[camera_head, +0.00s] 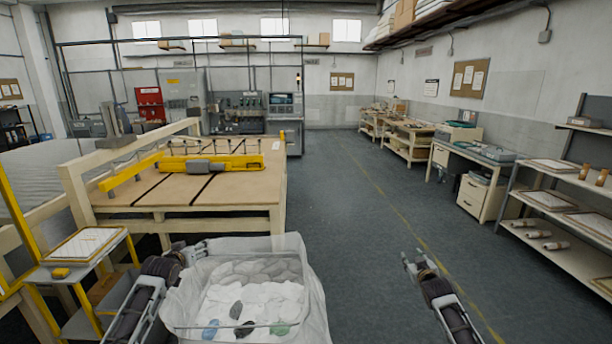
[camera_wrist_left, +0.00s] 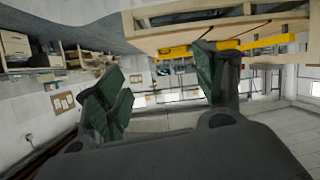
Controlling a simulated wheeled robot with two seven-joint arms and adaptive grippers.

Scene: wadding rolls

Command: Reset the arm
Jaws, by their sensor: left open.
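My left gripper (camera_head: 194,251) is at the back left edge of a clear-walled bin (camera_head: 318,290), its arm coming up along the bin's left side. In the left wrist view my left gripper (camera_wrist_left: 160,88) is open, its two green-padded fingers wide apart with nothing between them. My right gripper (camera_head: 416,262) is held over the open floor to the right of the bin. Its two fingertips look apart, with nothing seen between them.
The bin holds white wadding and blue, dark and green pieces (camera_head: 280,328). A wooden worktable (camera_head: 240,193) with a yellow frame stands behind it. A small stand (camera_head: 60,275) is at the left, shelves (camera_head: 560,232) at the right. The middle aisle floor is clear.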

